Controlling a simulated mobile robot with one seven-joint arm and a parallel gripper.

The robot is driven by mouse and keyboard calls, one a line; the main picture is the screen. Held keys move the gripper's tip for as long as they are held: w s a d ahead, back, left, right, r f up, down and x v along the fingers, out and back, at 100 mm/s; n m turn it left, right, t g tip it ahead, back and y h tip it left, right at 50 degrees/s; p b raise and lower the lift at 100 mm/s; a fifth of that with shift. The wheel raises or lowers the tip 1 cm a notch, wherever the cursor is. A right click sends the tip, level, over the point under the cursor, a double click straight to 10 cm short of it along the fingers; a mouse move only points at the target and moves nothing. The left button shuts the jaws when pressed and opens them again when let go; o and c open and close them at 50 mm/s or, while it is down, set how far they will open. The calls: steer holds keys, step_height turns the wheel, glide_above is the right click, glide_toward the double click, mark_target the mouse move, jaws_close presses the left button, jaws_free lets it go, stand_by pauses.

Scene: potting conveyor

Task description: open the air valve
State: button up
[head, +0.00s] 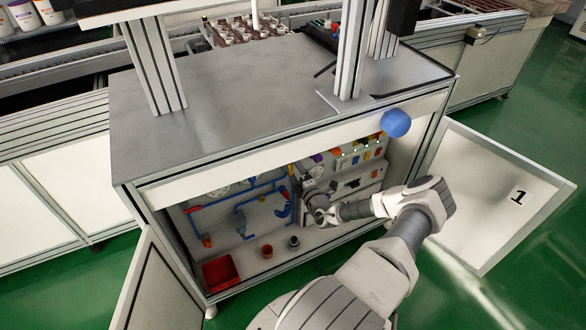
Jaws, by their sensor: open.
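Inside the open cabinet, blue air piping (240,203) runs across the left part of the back panel. I cannot tell for sure which fitting is the air valve. My arm reaches into the cabinet from the right. My gripper (307,186) is open, just right of the curved blue part and in front of the panel. The fingertips are small and partly hidden, and I see nothing held.
A red bin (220,272) and two small cups, one orange-brown (267,251), one dark (294,241), stand on the cabinet floor. A control panel (358,162) is on the right. Open doors flank the cabinet, the right one marked 1 (490,200). A blue ball (396,123) shows at the top edge.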

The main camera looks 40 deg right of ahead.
steer(key=p+v, duration=0.3)
steer(key=v, duration=1.4)
steer(key=shift+s, duration=0.2)
steer(key=shift+a+r, duration=0.1)
steer(key=shift+a, duration=0.05)
